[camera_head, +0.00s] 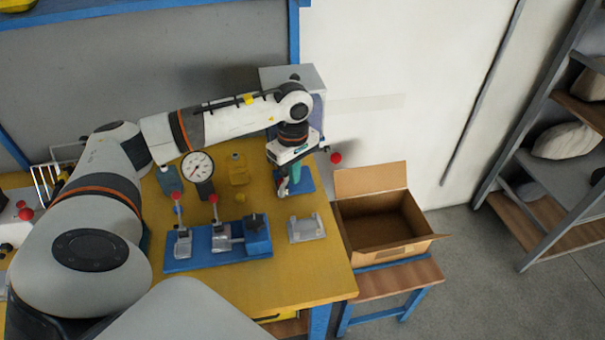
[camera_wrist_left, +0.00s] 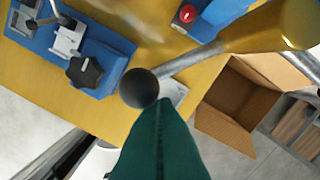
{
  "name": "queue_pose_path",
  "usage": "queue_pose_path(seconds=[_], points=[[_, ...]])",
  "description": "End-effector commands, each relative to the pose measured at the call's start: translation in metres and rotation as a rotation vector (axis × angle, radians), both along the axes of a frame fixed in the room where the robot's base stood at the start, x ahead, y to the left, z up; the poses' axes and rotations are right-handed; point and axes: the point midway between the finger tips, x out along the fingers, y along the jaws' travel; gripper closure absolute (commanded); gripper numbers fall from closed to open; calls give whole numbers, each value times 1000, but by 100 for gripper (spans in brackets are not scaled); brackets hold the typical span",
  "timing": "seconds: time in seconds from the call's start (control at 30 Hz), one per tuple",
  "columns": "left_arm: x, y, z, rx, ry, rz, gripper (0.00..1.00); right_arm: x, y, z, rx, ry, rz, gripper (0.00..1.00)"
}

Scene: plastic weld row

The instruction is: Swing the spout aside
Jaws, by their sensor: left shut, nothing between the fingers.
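My left gripper (camera_head: 284,190) is over the right part of the yellow bench, beside the grey machine. In the left wrist view its green fingers (camera_wrist_left: 163,105) are shut and empty. A metal rod with a dark ball end (camera_wrist_left: 138,88) runs from a yellow-gold tapered body (camera_wrist_left: 265,27), which looks like the spout with its handle. The fingertips are close beside the ball; I cannot tell whether they touch it. In the head view my arm hides most of the spout. My right gripper is not in view.
A blue fixture (camera_head: 190,258) with red-tipped clamps and a grey bracket (camera_head: 306,229) stand on the yellow bench (camera_head: 240,292). A dial gauge (camera_head: 197,167) is at the left. An open cardboard box (camera_head: 345,217) is right of the bench. A grey machine (camera_head: 311,75) stands behind.

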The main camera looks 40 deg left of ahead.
Motion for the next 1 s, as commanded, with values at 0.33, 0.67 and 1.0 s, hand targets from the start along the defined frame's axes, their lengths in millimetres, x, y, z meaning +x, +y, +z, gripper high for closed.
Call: queue_pose_path(seconds=[0.33, 0.67, 1.0], points=[[-1, 2, -1, 0, 0, 0, 100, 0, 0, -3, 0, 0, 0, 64], [-3, 5, 0, 0, 0, -1, 100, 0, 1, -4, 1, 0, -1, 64], [-5, 10, 1, 0, 0, -1, 100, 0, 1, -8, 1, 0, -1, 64]])
